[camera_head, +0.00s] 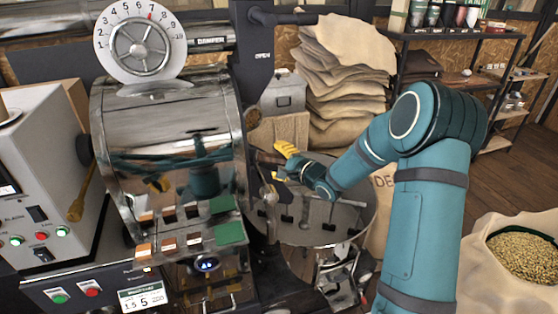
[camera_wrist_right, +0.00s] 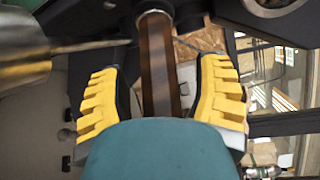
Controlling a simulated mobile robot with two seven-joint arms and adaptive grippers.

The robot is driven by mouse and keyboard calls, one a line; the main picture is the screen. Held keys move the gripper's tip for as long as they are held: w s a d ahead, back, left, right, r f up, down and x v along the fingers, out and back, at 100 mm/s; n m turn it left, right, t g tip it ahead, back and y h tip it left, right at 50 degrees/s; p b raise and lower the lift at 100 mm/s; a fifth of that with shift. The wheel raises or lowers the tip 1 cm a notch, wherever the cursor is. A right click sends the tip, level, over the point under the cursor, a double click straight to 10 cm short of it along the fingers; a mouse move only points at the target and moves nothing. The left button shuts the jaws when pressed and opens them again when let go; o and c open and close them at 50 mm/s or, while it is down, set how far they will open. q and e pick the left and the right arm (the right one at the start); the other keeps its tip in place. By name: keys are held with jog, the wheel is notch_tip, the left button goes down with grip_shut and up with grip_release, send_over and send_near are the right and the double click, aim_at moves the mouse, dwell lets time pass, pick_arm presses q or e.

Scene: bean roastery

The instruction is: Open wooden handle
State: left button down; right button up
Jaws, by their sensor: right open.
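The wooden handle (camera_wrist_right: 158,60) is a dark brown bar with a metal collar at its far end. In the right wrist view it runs lengthwise between the two yellow fingers of my right gripper (camera_wrist_right: 161,72). A gap shows on each side of it, so the fingers look apart from it. In the head view my right gripper (camera_head: 280,164) is open at the roaster's front, and the handle (camera_head: 267,157) shows as a small brown piece at its fingers, partly hidden. My left gripper is out of view.
The steel roaster drum (camera_head: 170,130) stands left of the gripper. The round cooling tray (camera_head: 320,215) lies below it. Stacked sacks (camera_head: 345,85) are behind, and an open sack of beans (camera_head: 520,265) is at the right.

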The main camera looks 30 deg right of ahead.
grip_shut()
jog(key=s+d+p, duration=0.4)
jog(key=s+d, duration=0.3)
jog(key=shift+s+d+p, duration=0.15)
jog(key=shift+s+p, duration=0.15)
jog(key=shift+s, duration=0.05)
grip_release()
jog(key=shift+s, duration=0.1)
jog(key=v, duration=1.1)
jog(key=shift+s, duration=0.4)
